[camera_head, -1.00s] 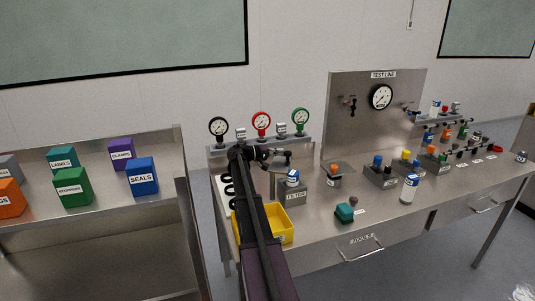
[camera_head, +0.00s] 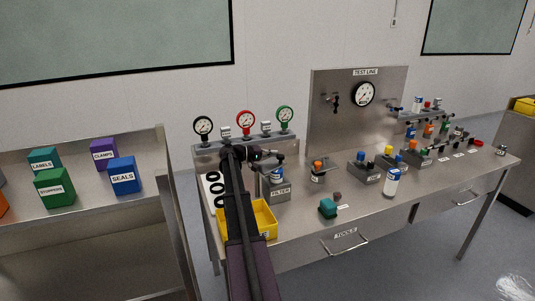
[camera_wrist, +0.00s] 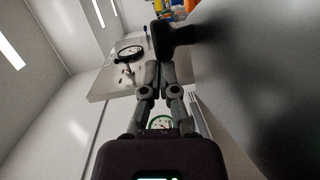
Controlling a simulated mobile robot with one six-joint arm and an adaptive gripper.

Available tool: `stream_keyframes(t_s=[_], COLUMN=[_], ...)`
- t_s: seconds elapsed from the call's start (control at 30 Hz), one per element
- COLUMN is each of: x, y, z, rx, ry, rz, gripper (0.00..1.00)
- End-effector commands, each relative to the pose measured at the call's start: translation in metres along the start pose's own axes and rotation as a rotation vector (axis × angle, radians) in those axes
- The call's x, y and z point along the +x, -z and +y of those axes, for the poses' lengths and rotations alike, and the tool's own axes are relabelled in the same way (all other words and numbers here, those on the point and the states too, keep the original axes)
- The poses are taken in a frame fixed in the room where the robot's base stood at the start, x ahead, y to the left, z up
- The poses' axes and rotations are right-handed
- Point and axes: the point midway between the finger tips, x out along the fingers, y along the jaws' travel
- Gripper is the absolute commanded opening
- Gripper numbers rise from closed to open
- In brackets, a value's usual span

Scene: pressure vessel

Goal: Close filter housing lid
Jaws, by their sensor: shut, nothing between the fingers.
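The filter housing (camera_head: 277,193) is a grey metal block labelled FILTER, with a blue-and-white cartridge (camera_head: 277,176) at its top. It stands on the steel bench behind the yellow tray. My gripper (camera_head: 274,157) is just above and behind the housing in the head view, seen small and dark. In the wrist view my gripper's fingers (camera_wrist: 160,72) are together and empty. A large, close grey surface (camera_wrist: 250,70) fills the right side there, with a dark handle-like part (camera_wrist: 176,38) beside the fingertips. It may be the lid, but I cannot tell. The lid is not clear in the head view.
The yellow tray (camera_head: 262,207) lies below my arm. Three gauges (camera_head: 245,121) stand on a rail behind my gripper.

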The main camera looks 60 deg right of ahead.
Motion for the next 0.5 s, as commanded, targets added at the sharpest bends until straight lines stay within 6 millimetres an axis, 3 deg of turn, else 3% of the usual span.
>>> stream_keyframes(t_s=[0.5], x=[0.010], y=[-0.024], z=[0.004], rx=[0.000], ry=[-0.001], rz=[-0.005], gripper=[0.00])
